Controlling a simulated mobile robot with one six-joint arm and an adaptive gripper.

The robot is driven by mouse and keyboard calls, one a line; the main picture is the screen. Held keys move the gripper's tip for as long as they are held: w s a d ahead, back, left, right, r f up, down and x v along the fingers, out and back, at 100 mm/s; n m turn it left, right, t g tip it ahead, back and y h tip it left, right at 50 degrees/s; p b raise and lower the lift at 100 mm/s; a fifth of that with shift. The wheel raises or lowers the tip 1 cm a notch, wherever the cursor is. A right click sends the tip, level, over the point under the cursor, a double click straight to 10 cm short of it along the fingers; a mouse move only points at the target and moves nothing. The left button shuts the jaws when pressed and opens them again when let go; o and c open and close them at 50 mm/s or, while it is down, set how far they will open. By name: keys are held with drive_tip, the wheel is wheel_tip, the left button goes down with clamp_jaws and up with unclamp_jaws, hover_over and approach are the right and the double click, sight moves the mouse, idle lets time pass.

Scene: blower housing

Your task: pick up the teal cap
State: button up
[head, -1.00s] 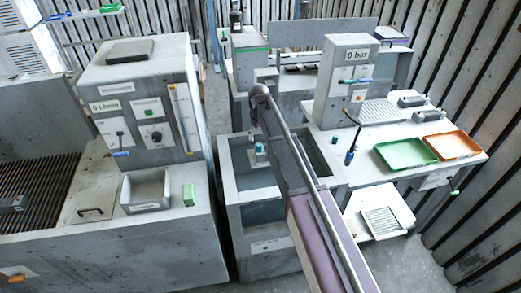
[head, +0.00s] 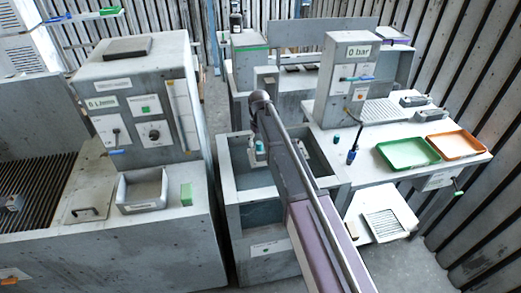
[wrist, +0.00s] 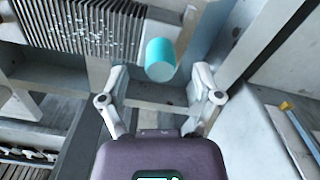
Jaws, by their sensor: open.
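The teal cap (wrist: 160,60) shows in the wrist view as a short, smooth cylinder with a paler end. It lies beyond and between the fingertips of my gripper (wrist: 160,80), which is open and empty, with a finger on either side and no visible contact. In the head view a small teal cylinder (head: 336,139) stands on the right bench, left of a dark blue tool. My arm hides most of my gripper in the head view. A teal and pale piece shows beside the arm over the basin; I cannot tell what it is.
The right bench (head: 345,172) holds a blue-handled tool (head: 353,150), a green tray (head: 408,153), an orange tray (head: 455,145) and a gauge column (head: 345,80). An open basin (head: 230,185) lies under my arm. A grey bin (head: 142,190) and green block (head: 186,194) stand at left.

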drive_tip(key=shift+f+b, duration=0.5)
drive_tip(key=shift+f, duration=0.3)
drive_tip(key=c, duration=1)
